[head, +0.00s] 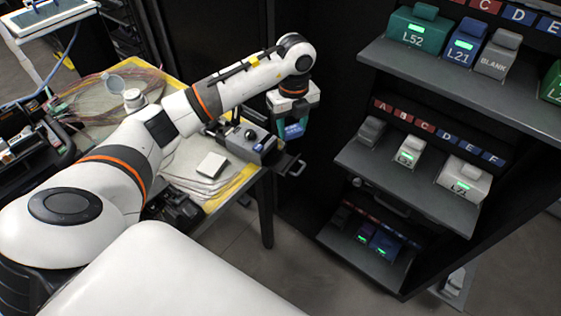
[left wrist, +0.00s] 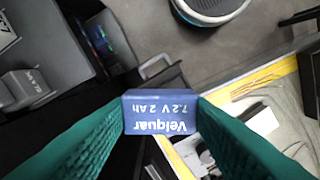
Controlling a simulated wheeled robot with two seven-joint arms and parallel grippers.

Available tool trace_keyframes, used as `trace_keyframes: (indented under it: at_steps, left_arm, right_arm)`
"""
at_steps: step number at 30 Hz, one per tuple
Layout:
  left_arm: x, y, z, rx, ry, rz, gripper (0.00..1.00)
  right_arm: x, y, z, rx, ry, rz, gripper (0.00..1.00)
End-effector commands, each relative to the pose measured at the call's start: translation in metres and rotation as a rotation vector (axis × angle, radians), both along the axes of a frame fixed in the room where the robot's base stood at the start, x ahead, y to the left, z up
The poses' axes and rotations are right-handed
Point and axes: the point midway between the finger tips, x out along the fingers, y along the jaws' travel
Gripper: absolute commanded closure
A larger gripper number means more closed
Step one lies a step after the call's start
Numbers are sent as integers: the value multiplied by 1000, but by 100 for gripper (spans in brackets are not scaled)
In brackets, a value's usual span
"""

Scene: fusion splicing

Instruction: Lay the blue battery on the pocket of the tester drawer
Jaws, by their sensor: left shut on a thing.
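The blue battery (head: 293,130) is held by my left gripper (head: 294,118), above and near the grey tester (head: 250,142) at the table corner. In the left wrist view the battery (left wrist: 160,115) sits between the teal fingers (left wrist: 162,104), its label "Velquar 7.2 V 2 Ah" upside down. What looks like the tester drawer (head: 287,162) sticks out dark to the right of the tester, below the battery. Its pocket cannot be made out. The battery is apart from it. My right gripper is not in view.
A dark shelf rack stands on the right, with labelled batteries on its upper shelf (head: 480,85), middle shelf (head: 400,180) and lower shelf (head: 350,252). The yellow-edged table (head: 236,186) holds papers and a white box (head: 212,165). Open floor lies between table and rack.

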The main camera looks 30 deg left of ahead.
Motion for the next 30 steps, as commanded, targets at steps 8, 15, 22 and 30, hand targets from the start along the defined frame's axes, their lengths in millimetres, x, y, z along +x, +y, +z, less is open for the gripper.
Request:
trace_keyframes:
  at_steps: [8,15,22,30]
  left_arm:
    - [-7,27,-16,1,1,488,77]
    - [-9,29,-46,1,5,562,77]
    - [-7,30,-78,0,0,560,77]
    - [-8,29,-107,0,2,559,77]
  right_arm:
    - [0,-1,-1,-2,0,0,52]
    - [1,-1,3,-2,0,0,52]
    - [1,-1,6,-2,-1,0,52]
    - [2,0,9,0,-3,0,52]
